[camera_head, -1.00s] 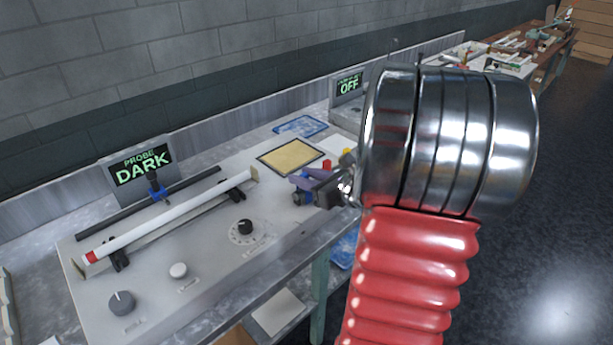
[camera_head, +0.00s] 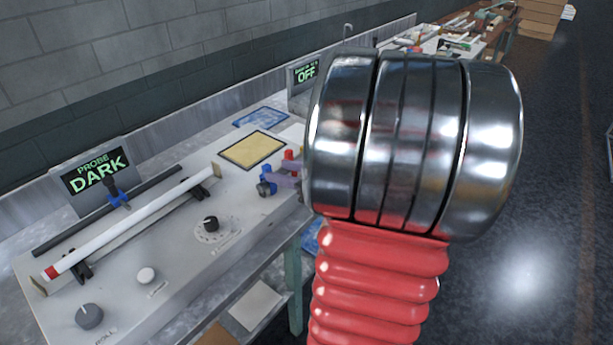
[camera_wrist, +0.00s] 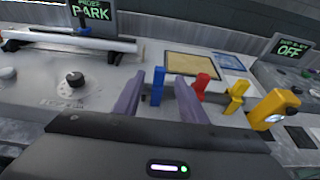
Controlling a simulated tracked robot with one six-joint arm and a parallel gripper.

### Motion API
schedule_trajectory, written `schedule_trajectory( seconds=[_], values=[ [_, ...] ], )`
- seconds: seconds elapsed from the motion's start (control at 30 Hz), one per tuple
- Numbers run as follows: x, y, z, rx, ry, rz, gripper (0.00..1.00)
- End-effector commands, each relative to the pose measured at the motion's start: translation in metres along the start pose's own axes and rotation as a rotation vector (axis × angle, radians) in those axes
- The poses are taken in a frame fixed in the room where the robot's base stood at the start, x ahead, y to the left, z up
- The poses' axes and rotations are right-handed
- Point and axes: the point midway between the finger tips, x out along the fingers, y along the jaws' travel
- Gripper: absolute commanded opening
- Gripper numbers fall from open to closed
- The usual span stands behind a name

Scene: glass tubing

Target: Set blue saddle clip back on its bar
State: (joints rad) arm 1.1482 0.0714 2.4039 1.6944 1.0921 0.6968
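A blue upright piece, which looks like the blue saddle clip (camera_wrist: 157,85), stands on the console between and beyond my purple fingers in the wrist view. In the head view a blue piece (camera_head: 265,187) shows beside the fingertips at the console's right end. My gripper (camera_wrist: 158,103) is open, with visible gaps on both sides of the blue piece; I cannot tell its exact depth between the fingers. In the head view the gripper (camera_head: 285,180) is mostly hidden behind my arm. A dark bar (camera_head: 60,237) carries another blue holder (camera_head: 119,201) with a black probe.
A red piece (camera_wrist: 203,84) and yellow pieces (camera_wrist: 236,97) stand close right of my fingers. A white tube (camera_head: 140,218) with a red end lies on black supports. A tan pad (camera_head: 252,150) lies behind.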

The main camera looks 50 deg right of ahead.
Motion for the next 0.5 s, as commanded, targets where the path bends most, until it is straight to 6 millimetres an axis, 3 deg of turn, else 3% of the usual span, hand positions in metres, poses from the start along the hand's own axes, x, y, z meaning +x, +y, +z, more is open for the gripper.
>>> schedule_trajectory(
  seconds=[0.5],
  values=[
    [-0.064, -0.001, -0.001, 0.000, 0.000, -0.003, 0.38]
  ],
)
